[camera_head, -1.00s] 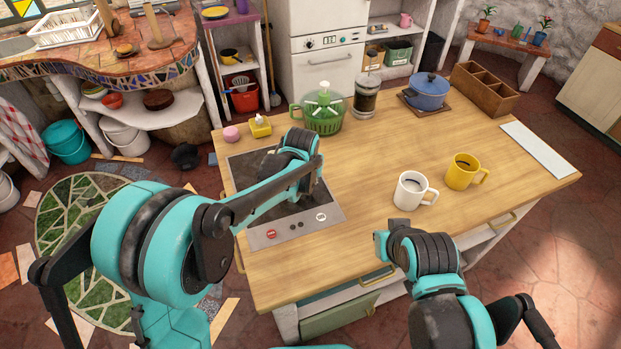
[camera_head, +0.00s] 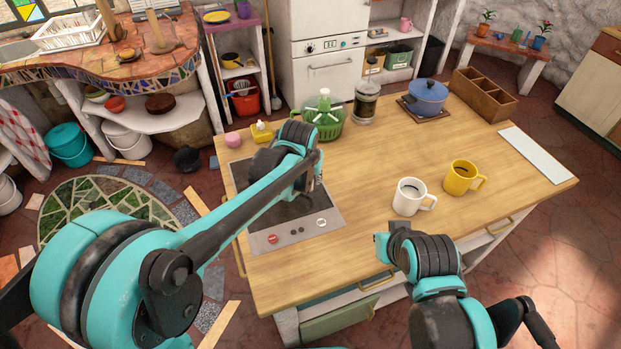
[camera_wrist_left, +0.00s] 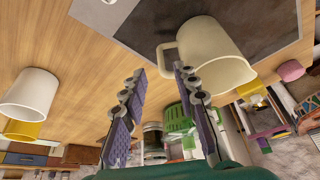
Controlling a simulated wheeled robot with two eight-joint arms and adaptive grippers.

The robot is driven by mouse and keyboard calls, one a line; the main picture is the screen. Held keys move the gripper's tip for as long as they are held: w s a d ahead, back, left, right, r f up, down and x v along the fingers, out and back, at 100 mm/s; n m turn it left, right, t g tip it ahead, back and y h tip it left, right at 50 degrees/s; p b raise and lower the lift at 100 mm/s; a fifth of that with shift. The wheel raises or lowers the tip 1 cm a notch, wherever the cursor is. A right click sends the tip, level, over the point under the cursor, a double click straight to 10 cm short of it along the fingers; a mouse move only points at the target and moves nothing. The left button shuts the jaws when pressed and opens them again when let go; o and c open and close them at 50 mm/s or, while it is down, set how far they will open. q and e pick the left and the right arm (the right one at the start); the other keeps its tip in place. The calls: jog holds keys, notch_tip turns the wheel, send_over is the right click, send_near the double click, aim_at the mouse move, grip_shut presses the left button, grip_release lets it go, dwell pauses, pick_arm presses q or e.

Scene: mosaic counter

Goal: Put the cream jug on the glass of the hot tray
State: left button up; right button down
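The cream jug (camera_wrist_left: 215,55) shows in the left wrist view with its handle towards my left gripper (camera_wrist_left: 160,70). The gripper is open, with the jug's handle near and between its fingertips. The jug overlaps the dark glass of the hot tray (camera_wrist_left: 150,20) in this view; I cannot tell whether it rests on it. In the head view the hot tray (camera_head: 298,232) lies at the counter's left end, its glass partly covered by my left arm. That arm hides the jug and left gripper there.
A white mug (camera_head: 408,197) and a yellow mug (camera_head: 460,178) stand right of the tray. A green basket (camera_head: 323,122), a glass jar (camera_head: 366,102), a blue pot (camera_head: 428,96) and a wooden box (camera_head: 484,95) line the back. The counter's middle (camera_head: 375,150) is clear.

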pick_arm(q)
jog(key=shift+p+v, duration=0.4)
jog(key=shift+v, duration=1.95)
jog(key=s+a+n+t+y, duration=0.1)
jog(key=s+a+n+t, duration=0.1)
jog(key=s+a, duration=1.8)
jog(key=shift+s+r+n+t, duration=0.15)
jog(key=shift+r+n+t, duration=0.3)
jog(key=shift+n, duration=0.15)
jog(key=shift+f, duration=0.1)
notch_tip(320, 180, down, 5)
jog(key=b, duration=0.5)
